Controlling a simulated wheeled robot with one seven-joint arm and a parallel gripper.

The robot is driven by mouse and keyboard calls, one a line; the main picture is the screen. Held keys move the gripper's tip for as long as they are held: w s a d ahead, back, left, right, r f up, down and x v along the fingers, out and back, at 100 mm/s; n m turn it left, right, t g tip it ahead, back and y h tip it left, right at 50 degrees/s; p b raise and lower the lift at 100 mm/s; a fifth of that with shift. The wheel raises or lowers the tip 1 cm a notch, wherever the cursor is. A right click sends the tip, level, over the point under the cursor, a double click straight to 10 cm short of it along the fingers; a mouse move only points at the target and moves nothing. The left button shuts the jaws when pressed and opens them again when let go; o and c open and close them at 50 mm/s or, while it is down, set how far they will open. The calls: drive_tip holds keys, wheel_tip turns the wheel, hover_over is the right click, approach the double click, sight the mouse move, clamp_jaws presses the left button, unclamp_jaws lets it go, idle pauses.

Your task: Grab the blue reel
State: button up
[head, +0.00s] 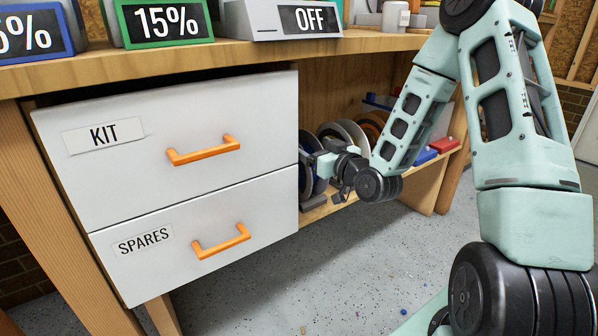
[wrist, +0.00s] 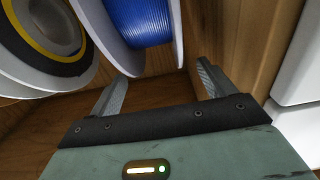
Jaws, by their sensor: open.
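The blue reel (wrist: 146,22) has bright blue winding between pale flanges and stands upright at the top of the wrist view. In the head view it shows only partly, as a dark blue patch (head: 319,186) on the low shelf, behind my gripper and beside the drawers. My gripper (wrist: 162,76) is open and empty, reaching into the shelf. Its two fingers point toward the reel, the left fingertip close to the left flange's lower edge. I cannot tell whether they touch. The reel's far side is hidden.
A black reel with a yellow ring (wrist: 48,35) stands close on the left. A wooden panel (wrist: 237,40) is close on the right. White drawers marked KIT (head: 200,110) and SPARES (head: 215,215) flank the shelf. Red (head: 444,145) and blue (head: 424,156) boxes lie at its right.

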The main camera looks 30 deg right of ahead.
sight(304, 140)
drive_tip(key=w+b, duration=0.2)
drive_tip(key=w, duration=0.2)
drive_tip(key=shift+w+d, duration=0.1)
drive_tip(key=shift+w+r, duration=0.1)
drive_tip(key=shift+w, duration=0.5)
drive_tip(key=shift+r, duration=0.1)
clamp_jaws()
